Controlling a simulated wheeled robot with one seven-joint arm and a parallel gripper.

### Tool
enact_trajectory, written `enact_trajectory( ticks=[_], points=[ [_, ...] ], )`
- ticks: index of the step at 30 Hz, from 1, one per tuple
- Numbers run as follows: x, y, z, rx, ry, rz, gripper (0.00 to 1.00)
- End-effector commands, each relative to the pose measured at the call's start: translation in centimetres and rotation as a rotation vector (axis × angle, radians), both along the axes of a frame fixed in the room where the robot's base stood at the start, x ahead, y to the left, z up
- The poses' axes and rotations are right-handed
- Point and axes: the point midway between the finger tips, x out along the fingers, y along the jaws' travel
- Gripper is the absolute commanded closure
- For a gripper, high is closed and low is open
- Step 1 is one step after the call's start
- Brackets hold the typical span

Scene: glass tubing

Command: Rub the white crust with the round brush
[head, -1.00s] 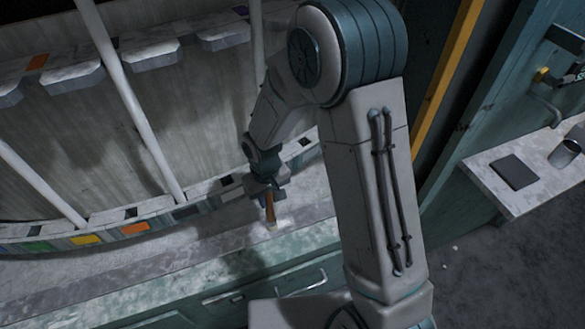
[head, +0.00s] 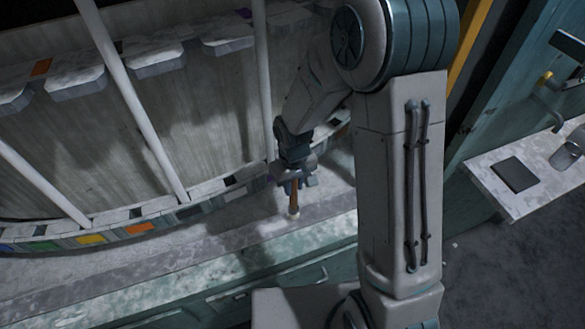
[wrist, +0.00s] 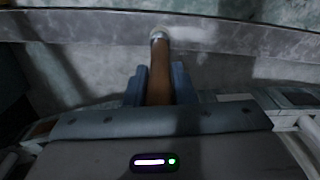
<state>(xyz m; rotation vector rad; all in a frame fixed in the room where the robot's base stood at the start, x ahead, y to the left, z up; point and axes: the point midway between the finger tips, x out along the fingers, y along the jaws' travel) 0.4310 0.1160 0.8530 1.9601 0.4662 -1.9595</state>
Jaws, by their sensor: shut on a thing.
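My gripper (head: 294,182) is shut on the brown handle of the round brush (head: 294,203) and holds it pointing down over the grey counter. In the wrist view the handle (wrist: 159,80) runs between the two blue-grey fingers, with a metal collar and a pale round tip at its far end. The white crust (head: 285,217) shows as a pale patch on the counter around the brush tip. The tip is at the patch, but I cannot tell whether it touches. The brush tip hides part of the crust.
White glass tubes (head: 140,110) stand upright behind the counter (head: 150,262), to the left. Coloured tiles (head: 90,240) line the base of the back wall. A side shelf at right holds a dark flat block (head: 515,174) and a metal cup (head: 566,155).

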Motion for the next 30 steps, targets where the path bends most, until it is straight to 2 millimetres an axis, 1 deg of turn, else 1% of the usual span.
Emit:
enact_trajectory(
  ticks=[1, 3, 12, 15, 30],
  points=[
    [0.1, 0.0, 0.9, 0.0, -0.001, -0.002, 1.0],
    [0.1, 0.0, 1.5, 0.001, -0.002, -0.002, 1.0],
    [0.0, 0.1, 4.2, 0.0, -0.001, 0.002, 1.0],
    [0.0, 0.1, 4.7, 0.0, -0.001, 0.002, 1.0],
    [0.0, 0.2, 4.8, 0.0, -0.001, 0.003, 1.0]
  ],
)
